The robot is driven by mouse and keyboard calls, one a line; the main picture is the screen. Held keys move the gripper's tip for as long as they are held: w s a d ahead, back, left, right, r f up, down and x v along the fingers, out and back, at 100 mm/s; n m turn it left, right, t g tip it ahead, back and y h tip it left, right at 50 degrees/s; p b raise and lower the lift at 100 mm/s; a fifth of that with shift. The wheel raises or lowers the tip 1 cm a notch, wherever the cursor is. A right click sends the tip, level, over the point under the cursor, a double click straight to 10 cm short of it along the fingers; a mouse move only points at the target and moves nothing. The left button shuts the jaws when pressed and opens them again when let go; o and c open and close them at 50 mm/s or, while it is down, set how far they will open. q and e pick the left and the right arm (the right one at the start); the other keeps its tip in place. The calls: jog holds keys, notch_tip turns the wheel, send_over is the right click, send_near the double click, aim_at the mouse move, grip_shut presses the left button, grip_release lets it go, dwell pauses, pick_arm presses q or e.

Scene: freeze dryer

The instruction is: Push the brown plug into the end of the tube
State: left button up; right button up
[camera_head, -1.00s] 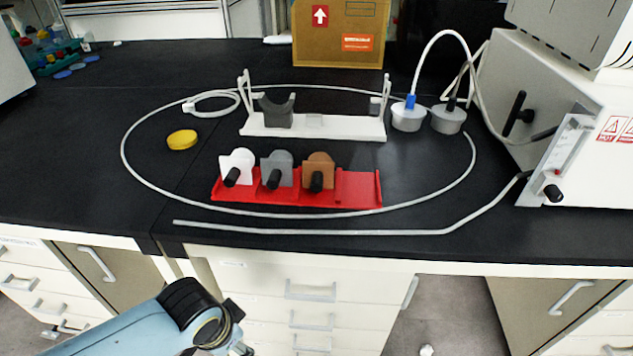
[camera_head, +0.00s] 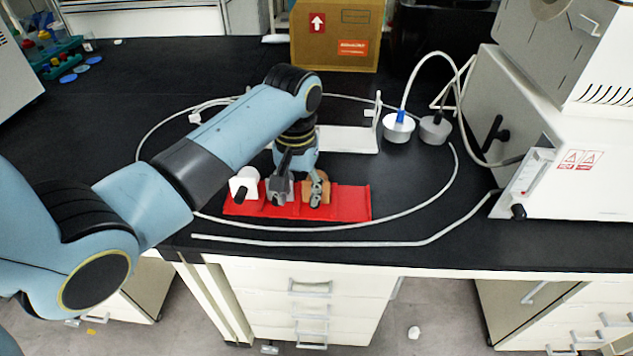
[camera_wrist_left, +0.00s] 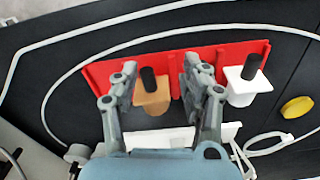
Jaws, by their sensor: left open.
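The brown plug (camera_head: 325,191) with a black handle stands in the red rack (camera_head: 350,205), right of the grey plug (camera_head: 277,190) and white plug (camera_head: 243,183). My left gripper (camera_head: 302,178) is over the rack, pointing down, open. In the left wrist view, its open fingers (camera_wrist_left: 157,72) lie either side of the brown plug (camera_wrist_left: 151,108), apparently not closed on it. The grey plug is mostly hidden there behind one finger. A grey tube (camera_head: 330,242) lies along the bench front with a free end at left. A thinner tube (camera_head: 420,207) loops around the rack. My right gripper is not in view.
A white stand (camera_head: 350,138) is behind the rack, partly hidden by my arm. Two capped grey-white vessels (camera_head: 398,130) stand beside it. The white freeze dryer (camera_head: 560,140) is at right.

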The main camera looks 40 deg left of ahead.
pick_arm(q)
jog(key=r+n+g+h, duration=0.1)
jog(key=n, duration=0.1)
send_over(306, 184)
jog(key=d, duration=0.3)
jog(key=shift+a+r, duration=0.15)
jog(key=shift+r, duration=0.05)
jog(key=f+b, duration=0.4)
jog(key=b, duration=0.1)
jog(key=f+b, duration=0.2)
jog(key=shift+s+d+f+b, duration=0.2)
jog(key=shift+s+f+b, duration=0.1)
jog(key=shift+s, duration=0.1)
jog(key=shift+s+f+b, duration=0.15)
jog(key=shift+f+b, duration=0.2)
jog(key=shift+f, duration=0.75)
jog(key=shift+d, duration=0.1)
grip_shut()
jog(key=shift+r, duration=0.1)
